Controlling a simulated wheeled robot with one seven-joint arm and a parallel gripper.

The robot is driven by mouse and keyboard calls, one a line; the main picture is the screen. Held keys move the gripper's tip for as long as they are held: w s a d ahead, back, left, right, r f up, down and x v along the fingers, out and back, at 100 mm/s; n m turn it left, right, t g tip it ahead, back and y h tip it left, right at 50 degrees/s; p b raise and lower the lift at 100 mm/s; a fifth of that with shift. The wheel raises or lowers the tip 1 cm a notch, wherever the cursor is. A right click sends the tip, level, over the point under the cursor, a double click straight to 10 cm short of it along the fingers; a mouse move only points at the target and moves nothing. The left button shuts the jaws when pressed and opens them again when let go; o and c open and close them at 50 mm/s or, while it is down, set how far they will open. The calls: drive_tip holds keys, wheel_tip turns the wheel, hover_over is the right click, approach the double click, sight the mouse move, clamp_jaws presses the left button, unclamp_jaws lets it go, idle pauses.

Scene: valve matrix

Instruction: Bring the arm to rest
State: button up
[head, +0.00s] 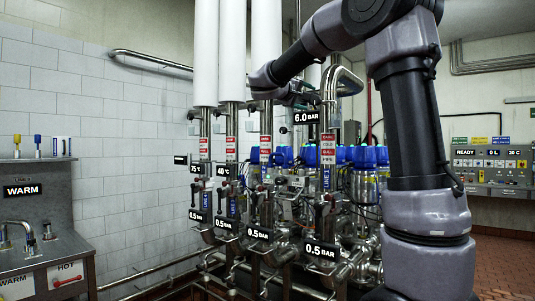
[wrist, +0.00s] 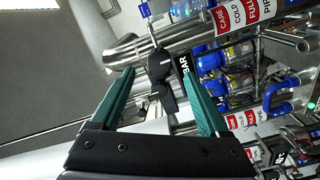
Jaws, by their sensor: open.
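My arm (head: 425,150) rises on the right of the head view, bends at the top and reaches left to the pipes. My gripper (wrist: 157,66) shows in the wrist view with its two green fingers spread apart. A black fitting on a thin stem (wrist: 160,68) shows between the fingers. I cannot tell whether the fingers touch it. In the head view the gripper's fingers are hard to make out among the pipes near the 6.0 bar label (head: 306,117).
Upright steel pipes with white upper sections (head: 267,45) stand close around the gripper. Blue-topped valves (head: 365,157) crowd behind. A wash sink (head: 40,245) is at the left, a control panel (head: 490,165) at the right. The tiled wall (head: 120,130) side looks clearer.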

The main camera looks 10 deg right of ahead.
drive_tip(key=s+d+f+m+g+y, duration=0.1)
drive_tip(key=s+d+f+g+y, duration=0.25)
drive_tip(key=s+f, duration=0.6)
drive_tip(key=s+a+f+m+y, duration=0.2)
drive_tip(key=s+a+f+y, duration=0.4)
drive_tip(key=s+f, duration=0.2)
drive_tip(key=s+a+f+m+y, duration=0.3)
drive_tip(key=s+a+f+y, duration=0.3)
drive_tip(key=s+f, duration=0.3)
drive_tip(key=s+a, duration=0.1)
drive_tip(key=s, duration=0.3)
drive_tip(key=shift+a+f+g, duration=0.2)
drive_tip(key=shift+a+g, duration=0.05)
drive_tip(key=shift+g, duration=0.1)
drive_tip(key=shift+s+a+f+y, duration=0.15)
drive_tip(key=shift+s+a+y, duration=0.2)
drive_tip(key=shift+a, duration=0.15)
drive_tip(key=shift+c, duration=0.3)
